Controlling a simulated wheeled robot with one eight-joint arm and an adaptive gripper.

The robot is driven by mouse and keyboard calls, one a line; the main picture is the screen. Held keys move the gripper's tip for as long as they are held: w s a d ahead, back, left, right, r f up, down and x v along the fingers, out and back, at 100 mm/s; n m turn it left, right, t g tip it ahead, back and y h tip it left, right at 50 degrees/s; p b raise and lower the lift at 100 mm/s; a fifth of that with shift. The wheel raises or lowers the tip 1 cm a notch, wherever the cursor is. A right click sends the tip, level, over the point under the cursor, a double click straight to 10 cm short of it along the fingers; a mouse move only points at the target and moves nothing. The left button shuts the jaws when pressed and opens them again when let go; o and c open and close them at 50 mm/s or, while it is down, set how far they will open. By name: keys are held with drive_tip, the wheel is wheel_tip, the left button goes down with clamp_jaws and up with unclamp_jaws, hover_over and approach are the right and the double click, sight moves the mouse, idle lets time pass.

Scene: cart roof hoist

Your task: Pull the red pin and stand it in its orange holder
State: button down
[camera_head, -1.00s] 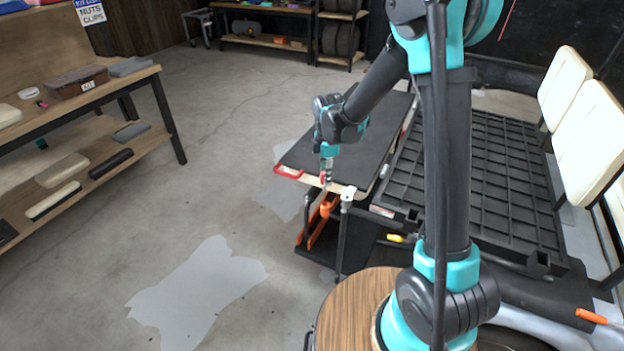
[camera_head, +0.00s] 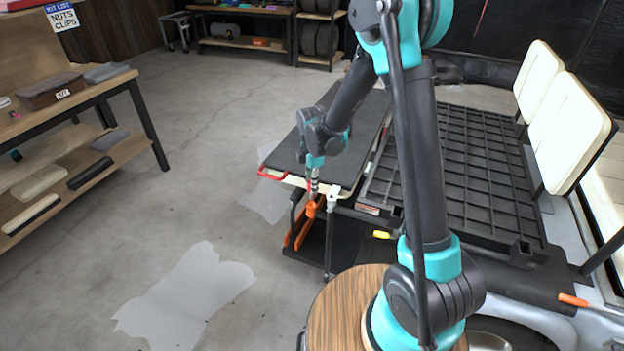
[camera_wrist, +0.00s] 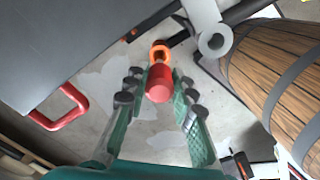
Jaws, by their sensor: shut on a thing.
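The red pin (camera_wrist: 159,84) stands between the fingers of my gripper (camera_wrist: 160,92) in the wrist view, its round red end toward the camera. My gripper is shut on it. The orange holder (camera_wrist: 160,51) shows as a ring just beyond the pin, close to its far end. I cannot tell whether the pin's tip is inside the ring. In the head view my gripper (camera_head: 312,188) points down right above the orange holder (camera_head: 311,208), near the cart's front edge. The pin is mostly hidden by the fingers there.
A cart with a dark top (camera_head: 340,140) has a red handle (camera_head: 271,175) left of my gripper. A grey post (camera_head: 331,235) stands close on the right. A wooden round drum (camera_head: 345,310) is nearer. A workbench (camera_head: 90,90) is at left; the floor between is clear.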

drive_tip(key=shift+f, duration=0.95)
drive_tip(key=shift+f, duration=2.6)
idle(0.5)
drive_tip(key=shift+r, duration=0.1)
drive_tip(key=shift+r, duration=2.2)
drive_tip(key=shift+f, duration=1.2)
idle(0.5)
